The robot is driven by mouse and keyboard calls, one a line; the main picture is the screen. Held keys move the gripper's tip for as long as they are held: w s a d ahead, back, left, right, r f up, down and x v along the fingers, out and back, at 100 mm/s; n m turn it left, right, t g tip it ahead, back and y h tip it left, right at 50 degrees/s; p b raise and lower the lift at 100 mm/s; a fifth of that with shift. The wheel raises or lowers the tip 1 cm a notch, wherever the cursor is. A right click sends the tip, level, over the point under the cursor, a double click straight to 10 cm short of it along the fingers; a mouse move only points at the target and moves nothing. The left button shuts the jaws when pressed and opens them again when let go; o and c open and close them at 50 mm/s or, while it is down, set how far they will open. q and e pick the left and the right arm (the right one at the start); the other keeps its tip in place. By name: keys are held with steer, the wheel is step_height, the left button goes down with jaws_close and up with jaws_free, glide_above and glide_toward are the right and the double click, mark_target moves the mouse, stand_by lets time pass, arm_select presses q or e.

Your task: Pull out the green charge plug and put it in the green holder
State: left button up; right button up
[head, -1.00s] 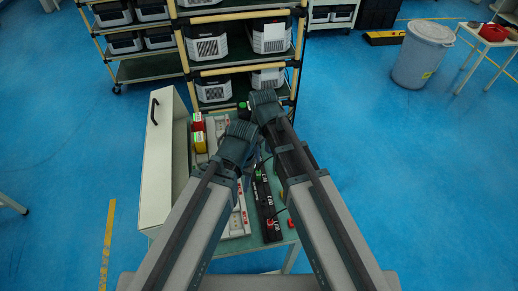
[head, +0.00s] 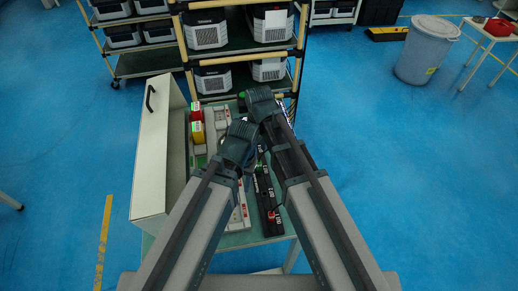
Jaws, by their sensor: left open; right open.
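A small green patch (head: 242,95) shows beside the tip of my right gripper, at the far end of the trolley top; I cannot tell whether it is the green charge plug or the green holder. My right gripper (head: 259,93) is open at the far edge of the trolley, in front of the rack. My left gripper (head: 241,131) is open and lower, over the middle of the trolley top. Both fingertips are hard to see, and nothing shows held. My arms hide much of the trolley top.
A black socket strip (head: 268,208) and pale strips (head: 238,217) lie on the trolley (head: 260,236). Red and yellow blocks (head: 197,131) stand at left beside a cream panel with a handle (head: 151,160). A rack (head: 300,30) with boxed units stands behind.

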mark_target(259, 163)
arm_select(q)
step_height(259, 163, down, 8)
steer(key=b, duration=0.6)
steer(key=shift+b, duration=0.4)
arm_select(e)
step_height(259, 163, down, 8)
steer(key=shift+r, duration=0.1)
arm_select(q)
steer(key=shift+r, duration=0.1)
arm_select(e)
jaws_close()
stand_by(0.7)
